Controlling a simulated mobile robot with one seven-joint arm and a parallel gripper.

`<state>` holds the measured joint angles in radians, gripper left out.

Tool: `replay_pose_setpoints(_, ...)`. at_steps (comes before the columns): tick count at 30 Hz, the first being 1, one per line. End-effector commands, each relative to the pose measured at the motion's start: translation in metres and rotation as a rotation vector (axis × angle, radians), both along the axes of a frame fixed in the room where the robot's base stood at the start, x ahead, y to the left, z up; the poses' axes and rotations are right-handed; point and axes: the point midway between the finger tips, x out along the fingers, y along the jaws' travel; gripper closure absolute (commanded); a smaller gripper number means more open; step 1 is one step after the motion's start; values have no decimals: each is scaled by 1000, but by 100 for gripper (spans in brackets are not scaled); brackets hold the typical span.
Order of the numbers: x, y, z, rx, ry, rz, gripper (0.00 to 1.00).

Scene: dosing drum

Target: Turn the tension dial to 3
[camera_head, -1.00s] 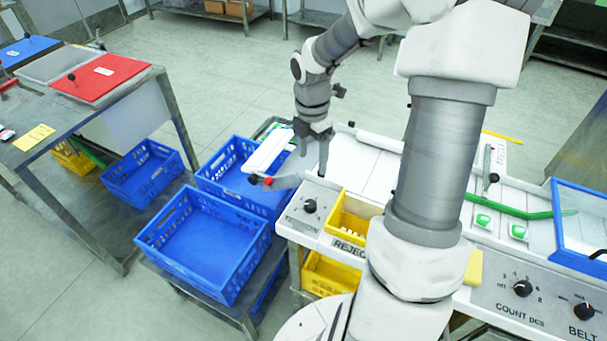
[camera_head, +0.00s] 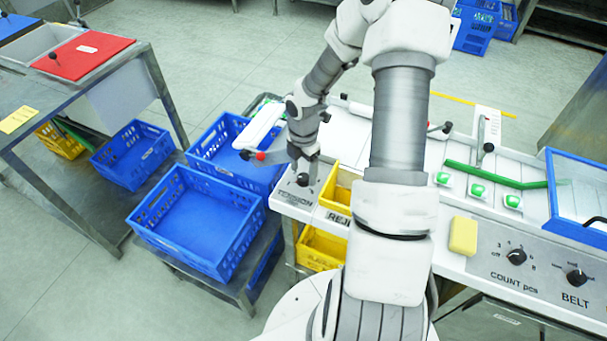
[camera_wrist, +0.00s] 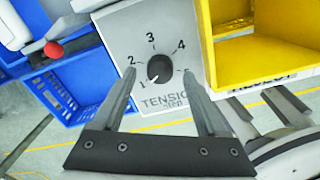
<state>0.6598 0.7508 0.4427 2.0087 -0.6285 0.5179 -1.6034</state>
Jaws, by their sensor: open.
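The tension dial (camera_wrist: 158,68) is a round black knob on a light panel marked TENSION, with the numbers 1 to 5 around it. Its white mark points lower left, toward 1. In the head view the dial (camera_head: 303,179) shows small and partly covered by my gripper (camera_head: 305,170). In the wrist view my gripper (camera_wrist: 160,74) is open, with one finger on each side of the dial. The fingers look apart from the knob; how far their tips are above the panel I cannot tell.
A yellow REJECT bin (camera_wrist: 262,60) adjoins the panel on the right. A lever with a red ball (camera_wrist: 53,49) sticks out at left, near blue crates (camera_head: 200,222). COUNT (camera_head: 516,257) and BELT (camera_head: 576,277) dials are farther right.

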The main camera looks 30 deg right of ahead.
Motion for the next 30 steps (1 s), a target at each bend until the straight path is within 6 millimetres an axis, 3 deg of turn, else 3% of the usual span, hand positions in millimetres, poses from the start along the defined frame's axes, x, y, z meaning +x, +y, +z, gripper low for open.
replay_pose_setpoints(6, 0, 0, -15, 0, 0, 0, 25)
replay_pose_setpoints(14, 0, 0, -15, 0, 0, 0, 25)
replay_pose_setpoints(26, 0, 0, -15, 0, -1, 0, 97)
replay_pose_setpoints(30, 0, 0, -15, 0, -1, -1, 100)
